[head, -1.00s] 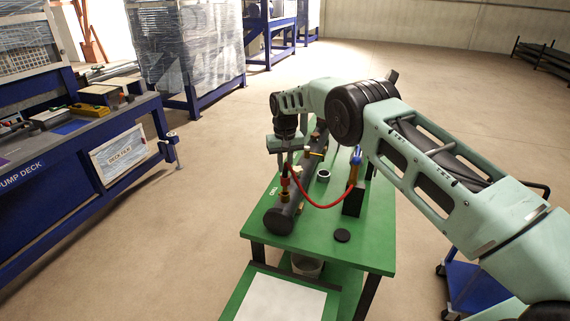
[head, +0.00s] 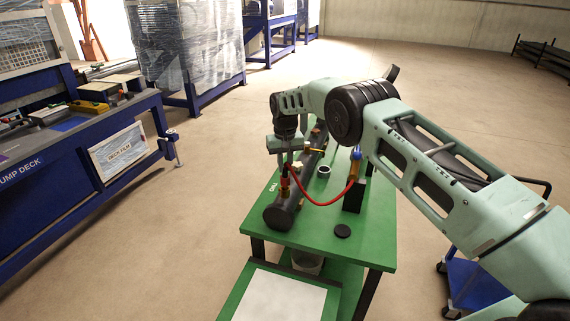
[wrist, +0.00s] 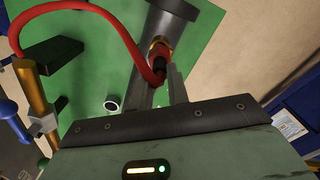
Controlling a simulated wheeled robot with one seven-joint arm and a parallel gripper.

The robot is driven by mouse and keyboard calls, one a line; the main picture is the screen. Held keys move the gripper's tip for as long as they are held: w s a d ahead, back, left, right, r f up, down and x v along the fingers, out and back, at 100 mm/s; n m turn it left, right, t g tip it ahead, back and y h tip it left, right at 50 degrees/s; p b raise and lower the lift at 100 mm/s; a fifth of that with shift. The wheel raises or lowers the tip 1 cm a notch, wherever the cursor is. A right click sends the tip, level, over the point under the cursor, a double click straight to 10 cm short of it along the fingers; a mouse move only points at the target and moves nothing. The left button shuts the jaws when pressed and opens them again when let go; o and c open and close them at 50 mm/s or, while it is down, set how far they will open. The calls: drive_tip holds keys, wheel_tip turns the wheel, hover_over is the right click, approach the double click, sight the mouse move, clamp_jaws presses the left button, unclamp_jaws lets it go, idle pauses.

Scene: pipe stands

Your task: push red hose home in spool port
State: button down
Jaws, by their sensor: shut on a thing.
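The red hose (head: 322,203) runs in a sagging loop from a brass fitting with a blue handle (head: 356,165) to my gripper (head: 286,172). My gripper is shut on the hose's end above the dark spool pipe (head: 280,215) on the green table. In the wrist view the red hose (wrist: 127,37) curves round to its end between my fingers (wrist: 165,82). There the hose end lines up with a brass and red port (wrist: 160,50) on the spool (wrist: 165,15). I cannot tell how deep the end sits in the port.
A black block (head: 353,200) stands under the brass fitting. A blue pump deck bench (head: 70,170) stands at left. The floor between is clear.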

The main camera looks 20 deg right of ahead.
drive_tip(key=shift+f+b, duration=0.6)
drive_tip(key=shift+f, duration=0.25)
drive_tip(key=c, duration=1.3)
unclamp_jaws()
drive_tip(key=shift+r+p, duration=1)
drive_tip(key=shift+r, duration=1.55)
